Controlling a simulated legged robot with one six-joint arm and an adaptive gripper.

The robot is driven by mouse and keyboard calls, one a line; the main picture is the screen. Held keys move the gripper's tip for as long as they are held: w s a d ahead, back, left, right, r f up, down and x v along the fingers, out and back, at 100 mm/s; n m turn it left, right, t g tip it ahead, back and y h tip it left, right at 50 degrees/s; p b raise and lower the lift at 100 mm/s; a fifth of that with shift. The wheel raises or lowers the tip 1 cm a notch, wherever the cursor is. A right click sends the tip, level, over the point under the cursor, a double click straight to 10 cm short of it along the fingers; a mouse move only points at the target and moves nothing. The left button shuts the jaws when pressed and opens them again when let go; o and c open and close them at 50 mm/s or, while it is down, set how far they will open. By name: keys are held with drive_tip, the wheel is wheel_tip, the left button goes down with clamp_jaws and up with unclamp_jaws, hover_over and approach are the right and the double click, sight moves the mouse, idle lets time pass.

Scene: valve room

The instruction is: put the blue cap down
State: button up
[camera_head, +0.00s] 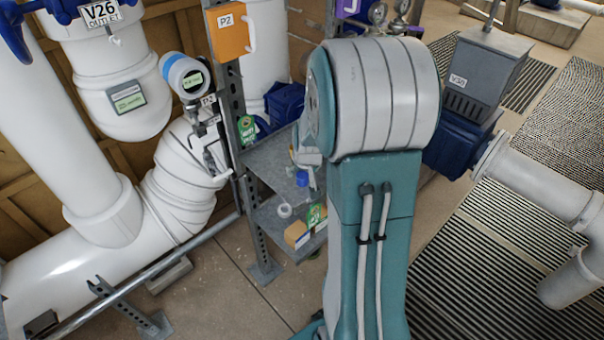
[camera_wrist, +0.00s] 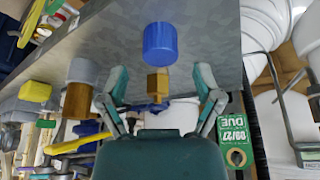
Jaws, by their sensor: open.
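The blue cap (camera_wrist: 160,42) shows in the wrist view against the grey metal shelf (camera_wrist: 215,35), just beyond my fingertips. In the head view the blue cap (camera_head: 302,178) is at the edge of the shelf (camera_head: 268,158), beside my arm. My gripper (camera_wrist: 162,80) is open, with its two fingers spread apart and the cap clear of both. A brass hex piece (camera_wrist: 157,86) shows between the fingers, below the cap in the picture. I cannot tell whether the cap touches it. My arm hides most of the gripper in the head view.
A lower shelf holds a yellow-brown box (camera_head: 297,234) and a white roll (camera_head: 285,211). A green tag (camera_wrist: 236,140) hangs right of my gripper in the wrist view. Yellow and brass items (camera_wrist: 77,101) crowd the left. White pipes (camera_head: 105,235) stand left of the rack.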

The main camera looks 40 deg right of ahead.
drive_tip(key=v, duration=0.9)
drive_tip(key=s+a+r+n, duration=0.1)
drive_tip(key=s+a+r, duration=0.2)
drive_tip(key=s+a, duration=0.2)
drive_tip(key=s+a+r+n+t+y, duration=0.1)
drive_tip(key=s+a+r, duration=0.3)
drive_tip(key=a, duration=0.4)
drive_tip(key=s+a+r+n, duration=0.2)
drive_tip(key=s+a+r, duration=0.1)
drive_tip(key=s+a, duration=0.3)
drive_tip(key=shift+s+a+r+y, duration=0.3)
drive_tip(key=shift+s+a+y, duration=0.1)
drive_tip(key=shift+a, duration=0.4)
drive_tip(key=shift+w, duration=0.1)
